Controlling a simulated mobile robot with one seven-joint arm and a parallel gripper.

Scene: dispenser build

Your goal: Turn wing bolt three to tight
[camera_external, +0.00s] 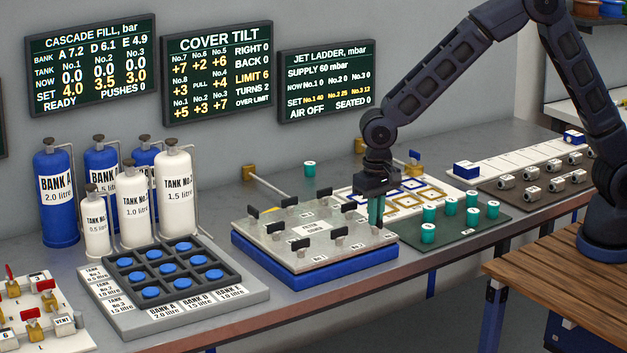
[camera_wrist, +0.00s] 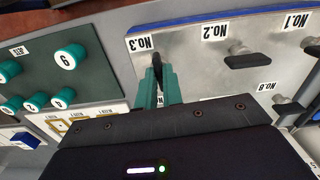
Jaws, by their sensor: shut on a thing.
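The grey cover plate (camera_external: 300,262) with several black wing bolts sits on a blue base (camera_external: 290,277). In the wrist view, wing bolt three (camera_wrist: 157,66) stands beside the No.3 label (camera_wrist: 145,43) at a plate corner. My gripper (camera_external: 376,212) points down over the plate's right corner. Its teal fingers, also in the wrist view (camera_wrist: 159,84), are shut on the black wing, one on each side. In the outside view the fingers hide the bolt. The COVER TILT board (camera_external: 217,72) shows No.3 at +7, RIGHT 0, BACK 0, LIMIT 6, TURNS 2 and OVER LIMIT.
Wing bolt two (camera_wrist: 250,60) stands beside bolt three. A dark green mat (camera_external: 485,232) with teal knobs lies right of the plate. A black grid tray (camera_external: 130,280) with blue discs is at left, with tanks (camera_external: 173,195) behind it. The bench's front edge is close.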

